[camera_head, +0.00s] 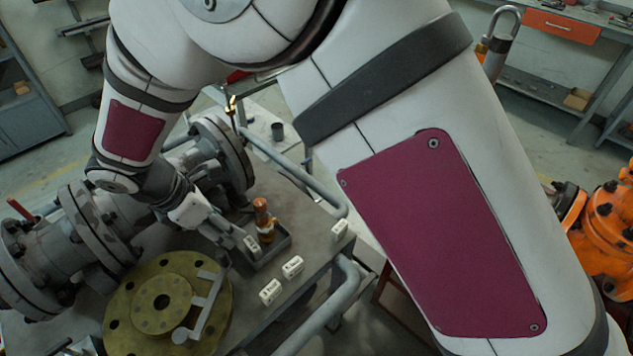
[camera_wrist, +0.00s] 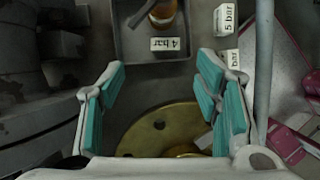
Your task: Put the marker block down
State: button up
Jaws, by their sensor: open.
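A white marker block labelled "4 bar" (camera_wrist: 169,43) sits in the small grey tray (camera_wrist: 133,48), in front of an amber and copper-coloured object (camera_wrist: 163,12). In the head view this block (camera_head: 251,243) is by the tray's near-left side. My gripper (camera_wrist: 161,68) is open, with teal pads apart and nothing between them. The block lies beyond the fingertips, apart from both pads. In the head view my gripper (camera_head: 232,238) is low beside the tray (camera_head: 272,253), its fingertips partly hard to make out.
A "5 bar" block (camera_wrist: 225,19) and another block (camera_wrist: 229,57) lie right of the tray. A yellow flange disc (camera_head: 163,301) lies at the near side of the bench. Grey flanged pipework (camera_head: 90,225) stands left; a grey rail (camera_head: 325,312) runs along the right.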

jog(key=w+d+r+m, duration=0.2)
jog(key=d+r+m, duration=0.4)
jog(key=d+r, duration=0.45)
jog(key=w+d+r+m, duration=0.2)
jog(key=d+r+m, duration=0.5)
jog(key=d, duration=0.6)
jog(key=s+d+r+m+y, duration=0.1)
jog(key=s+d+r+m, duration=0.2)
jog(key=s+d+m, duration=0.4)
jog(key=s+d+r+m+t+y, duration=0.1)
jog(key=s+d+r+m+y, duration=0.1)
jog(key=s+d+m, duration=0.5)
jog(key=s+d+r, duration=0.1)
jog(key=d, duration=0.3)
jog(key=shift+s+t, duration=0.25)
jog(key=shift+t, duration=0.05)
jog(key=shift+a, duration=0.1)
